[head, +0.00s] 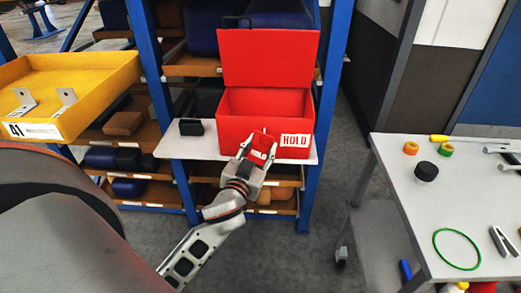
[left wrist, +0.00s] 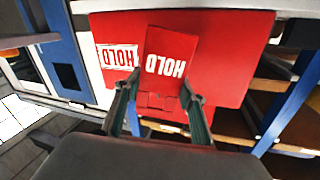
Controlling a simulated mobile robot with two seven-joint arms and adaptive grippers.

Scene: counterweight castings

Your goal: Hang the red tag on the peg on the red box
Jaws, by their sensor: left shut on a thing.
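The red box (head: 234,133) stands on a white shelf board with its lid (head: 266,57) raised, and a white HOLD label (head: 296,140) is on its front. My left gripper (head: 258,150) is shut on the red tag (head: 263,143), in front of the box's front wall, left of the label. In the left wrist view the tag (left wrist: 170,50) is between the fingertips (left wrist: 160,84), slightly tilted, against the red box front (left wrist: 225,60). I cannot see the peg; the tag and gripper cover part of the front. I cannot tell whether the tag touches the box. My right gripper is not in view.
A small black item (head: 191,127) is on the shelf board (head: 180,147) left of the box. Blue rack posts (head: 327,90) flank it. A yellow bin (head: 85,78) is at left. A grey-white table (head: 425,215) with small items stands at right, with floor between.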

